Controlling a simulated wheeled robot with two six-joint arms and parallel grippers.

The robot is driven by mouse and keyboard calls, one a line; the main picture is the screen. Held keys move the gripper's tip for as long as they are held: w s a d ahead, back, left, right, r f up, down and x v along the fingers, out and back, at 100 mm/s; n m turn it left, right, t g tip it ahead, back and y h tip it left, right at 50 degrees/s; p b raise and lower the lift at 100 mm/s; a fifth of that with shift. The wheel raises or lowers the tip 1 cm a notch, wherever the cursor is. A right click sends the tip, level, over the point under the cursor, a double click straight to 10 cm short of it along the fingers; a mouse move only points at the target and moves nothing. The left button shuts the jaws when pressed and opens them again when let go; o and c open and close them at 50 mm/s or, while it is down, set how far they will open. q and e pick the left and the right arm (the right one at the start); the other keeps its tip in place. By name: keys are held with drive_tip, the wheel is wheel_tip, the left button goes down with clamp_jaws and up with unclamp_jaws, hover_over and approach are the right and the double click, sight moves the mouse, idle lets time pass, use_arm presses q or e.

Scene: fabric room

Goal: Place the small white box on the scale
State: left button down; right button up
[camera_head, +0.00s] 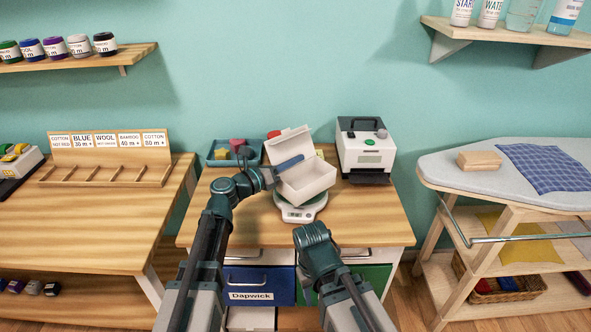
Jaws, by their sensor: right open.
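The small white box (308,182), its lid raised, is over the scale (301,213) on the middle table and hides much of the scale's top. The box looks slightly tilted; whether it touches the scale is hard to tell. My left gripper (287,165) is shut on the box's left side, with one finger showing inside the open box. My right gripper (311,234) is open and empty, low in front of the table's front edge near the scale; its fingertips are mostly hidden.
A blue-grey tray (218,162) with coloured items stands behind my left gripper. A white and black label printer (365,150) stands at the back right. The table's right front (375,215) is clear. An ironing board (445,170) is at the right.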

use_arm(q)
drive_tip(key=shift+f, duration=0.55)
drive_tip(key=shift+r, duration=0.15)
use_arm(e)
drive_tip(key=shift+f, duration=0.45)
use_arm(q)
drive_tip(key=c, duration=1.5)
unclamp_jaws()
drive_tip(key=shift+f, duration=0.2)
drive_tip(key=o, duration=0.4)
use_arm(e)
drive_tip(key=shift+f, duration=0.15)
use_arm(q)
drive_tip(key=shift+r, duration=0.25)
drive_tip(key=v, duration=1.2)
